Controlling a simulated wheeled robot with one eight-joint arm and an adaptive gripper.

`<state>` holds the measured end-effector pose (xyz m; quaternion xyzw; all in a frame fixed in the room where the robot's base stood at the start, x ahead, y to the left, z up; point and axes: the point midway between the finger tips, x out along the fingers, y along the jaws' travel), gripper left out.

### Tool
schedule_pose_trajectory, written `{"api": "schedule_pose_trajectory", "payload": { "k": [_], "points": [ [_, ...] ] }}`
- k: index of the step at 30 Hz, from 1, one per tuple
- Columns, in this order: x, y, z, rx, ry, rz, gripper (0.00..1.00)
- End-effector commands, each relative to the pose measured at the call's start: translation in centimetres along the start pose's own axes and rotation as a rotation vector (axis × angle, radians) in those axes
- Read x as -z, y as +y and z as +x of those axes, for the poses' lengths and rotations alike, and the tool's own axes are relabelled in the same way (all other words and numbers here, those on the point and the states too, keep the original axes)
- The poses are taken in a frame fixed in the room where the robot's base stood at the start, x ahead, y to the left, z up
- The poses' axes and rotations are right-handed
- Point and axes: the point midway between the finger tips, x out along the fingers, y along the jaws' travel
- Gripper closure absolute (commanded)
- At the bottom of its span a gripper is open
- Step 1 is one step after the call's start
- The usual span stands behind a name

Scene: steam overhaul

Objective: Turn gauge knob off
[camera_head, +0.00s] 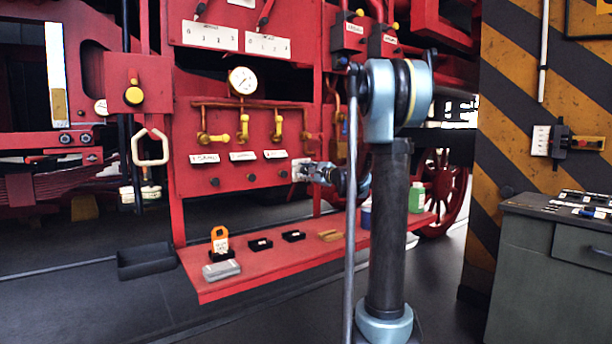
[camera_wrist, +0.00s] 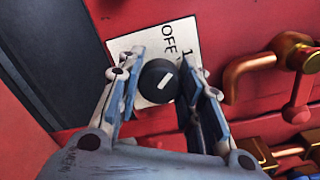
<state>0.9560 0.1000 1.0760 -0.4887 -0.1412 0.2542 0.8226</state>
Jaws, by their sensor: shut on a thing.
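The black round gauge knob (camera_wrist: 156,82) with a white pointer line sits on a white plate (camera_wrist: 125,44) marked OFF and 1. The line slants up and right, between the OFF and 1 marks; I cannot tell which it meets. My gripper (camera_wrist: 164,62) has one finger on each side of the knob and is shut on it. In the head view my gripper (camera_head: 307,171) reaches the lower right of the red panel (camera_head: 225,180) and hides the knob. The white round gauge (camera_head: 242,80) is higher on the panel.
Brass pipes and valves (camera_head: 243,128) lie above the plate in the head view; a brass pipe (camera_wrist: 250,65) is close right of my fingers. A red shelf (camera_head: 270,277) below holds several small items. A grey cabinet (camera_head: 545,265) stands at right.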

Motion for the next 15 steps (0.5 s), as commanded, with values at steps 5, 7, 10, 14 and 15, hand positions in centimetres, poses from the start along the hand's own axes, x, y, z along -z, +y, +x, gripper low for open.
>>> {"api": "schedule_pose_trajectory", "payload": {
  "k": [5,7,10,14,15],
  "points": [
    [-0.13,0.25,-0.05,-0.007,0.002,-0.136,0.90],
    [-0.14,0.28,-0.05,-0.008,0.003,-0.184,0.90],
    [-0.14,0.32,-0.06,-0.010,0.005,-0.242,0.90],
    [-0.15,0.38,-0.07,-0.012,0.007,-0.300,0.90],
    [-0.16,0.39,-0.08,-0.013,0.007,-0.314,0.90]
  ]
}}
